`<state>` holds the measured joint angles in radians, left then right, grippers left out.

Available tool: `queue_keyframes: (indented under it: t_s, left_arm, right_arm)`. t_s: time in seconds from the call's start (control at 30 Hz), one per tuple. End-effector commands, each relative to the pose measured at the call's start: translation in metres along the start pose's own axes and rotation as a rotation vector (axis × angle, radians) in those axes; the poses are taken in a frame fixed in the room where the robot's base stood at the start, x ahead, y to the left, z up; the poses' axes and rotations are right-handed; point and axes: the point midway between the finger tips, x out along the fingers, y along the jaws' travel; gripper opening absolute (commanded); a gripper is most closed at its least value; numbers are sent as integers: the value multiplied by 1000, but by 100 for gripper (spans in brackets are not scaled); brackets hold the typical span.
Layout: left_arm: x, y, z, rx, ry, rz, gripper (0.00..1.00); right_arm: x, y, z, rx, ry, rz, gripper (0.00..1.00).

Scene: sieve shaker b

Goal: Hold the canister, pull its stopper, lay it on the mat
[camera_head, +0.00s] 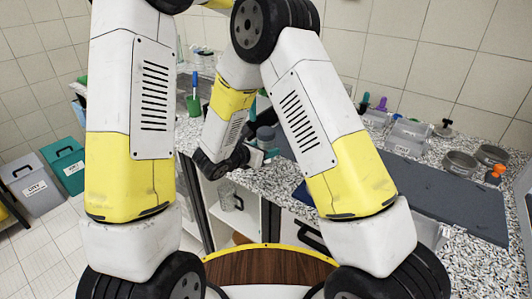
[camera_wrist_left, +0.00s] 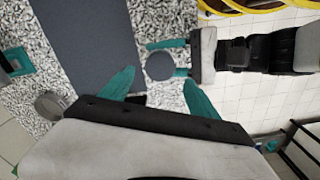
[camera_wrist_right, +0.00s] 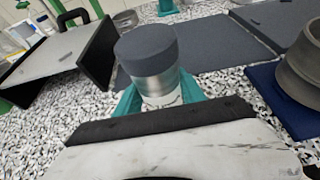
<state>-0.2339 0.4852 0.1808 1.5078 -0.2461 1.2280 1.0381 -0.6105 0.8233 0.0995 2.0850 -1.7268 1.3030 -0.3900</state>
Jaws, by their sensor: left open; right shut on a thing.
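The canister (camera_wrist_right: 158,88) is a pale metallic cylinder with a dark grey stopper (camera_wrist_right: 147,48) seated in its top. My right gripper (camera_wrist_right: 160,97) is shut on the canister body below the stopper. The stopper's round top shows in the left wrist view (camera_wrist_left: 159,66), with the right gripper's teal fingers on either side. My left gripper (camera_wrist_left: 159,80) is open, its fingers spread and pointing toward the stopper, apparently without touching it. In the head view the stopper (camera_head: 265,133) is small and partly hidden by my arms. A dark grey mat (camera_head: 440,205) lies on the counter.
A blue pad (camera_wrist_right: 272,85) carries a grey vessel (camera_wrist_right: 302,65) on the right. Sieve pans (camera_head: 460,163), clear bins (camera_head: 408,135) and an orange item (camera_head: 495,173) stand on the speckled counter. Grey and green bins (camera_head: 63,165) stand on the floor at left.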

Motion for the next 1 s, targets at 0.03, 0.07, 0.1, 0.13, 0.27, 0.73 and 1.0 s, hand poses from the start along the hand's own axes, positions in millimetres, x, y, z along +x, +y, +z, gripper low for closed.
queue_keyframes:
  t_s: [0.03,0.07,0.1,0.13,0.27,0.73,1.0]
  left_arm:
    - [0,0,0,2,0,0,78]
    - [-1,0,0,8,0,0,78]
    - [-3,0,0,23,1,0,78]
    - [-5,0,0,42,1,0,78]
    - [-20,1,0,178,2,0,78]
    - [-14,-1,0,395,-4,-4,78]
    - [38,-1,0,394,-4,-3,78]
  right_arm:
    - [0,0,0,0,0,0,0]
    - [0,0,0,0,0,0,0]
    - [0,0,0,0,0,0,0]
    - [0,0,0,0,0,0,0]
    - [0,0,0,0,0,0,0]
    - [0,0,0,0,0,0,0]
    - [0,0,0,0,0,0,0]
